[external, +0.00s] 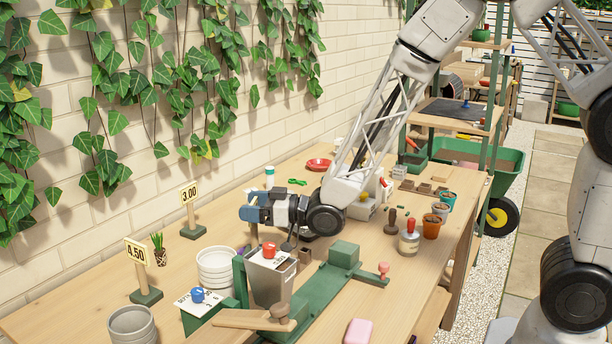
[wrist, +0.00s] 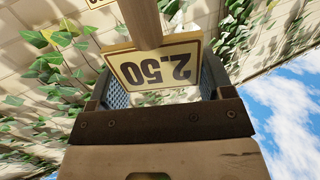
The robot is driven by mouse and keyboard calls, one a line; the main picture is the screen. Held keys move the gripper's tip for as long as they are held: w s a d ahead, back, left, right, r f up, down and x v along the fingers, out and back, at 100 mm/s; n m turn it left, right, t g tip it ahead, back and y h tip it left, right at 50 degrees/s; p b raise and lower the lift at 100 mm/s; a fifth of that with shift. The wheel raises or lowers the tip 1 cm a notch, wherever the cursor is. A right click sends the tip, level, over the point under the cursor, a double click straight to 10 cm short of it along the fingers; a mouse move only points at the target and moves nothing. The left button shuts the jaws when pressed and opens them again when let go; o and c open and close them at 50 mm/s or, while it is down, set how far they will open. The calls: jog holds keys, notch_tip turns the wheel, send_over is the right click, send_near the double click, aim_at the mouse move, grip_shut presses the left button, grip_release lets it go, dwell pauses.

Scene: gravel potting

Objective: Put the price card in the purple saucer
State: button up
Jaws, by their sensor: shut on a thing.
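My gripper (external: 250,208) is above the bench in the external view, tilted on its side. In the wrist view it is shut on a price card (wrist: 155,68) reading 2.50, which appears upside down between the two fingers. A wooden post (wrist: 140,20) runs from the card to the top of that view. The held card cannot be made out in the external view. Two other price cards, 3.00 (external: 189,194) and 4.50 (external: 136,253), stand on green bases to the left. I cannot clearly see the purple saucer; a small purple sliver shows behind the white pots.
White pots (external: 216,268), a grey bin with a red knob (external: 269,280) and a green fixture (external: 325,300) stand in front of my gripper. A red saucer (external: 318,164) lies farther back. Terracotta pots (external: 432,226) stand at the right. The ivy wall is close behind.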

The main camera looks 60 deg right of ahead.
jog(key=shift+f, duration=0.55)
jog(key=o, duration=1.4)
jog(key=shift+c, duration=0.2)
jog(key=shift+r, duration=0.1)
jog(key=shift+r, duration=0.5)
jog(key=v, duration=0.7)
jog(key=shift+s, duration=0.25)
jog(key=shift+d, duration=0.1)
jog(key=shift+r, duration=0.1)
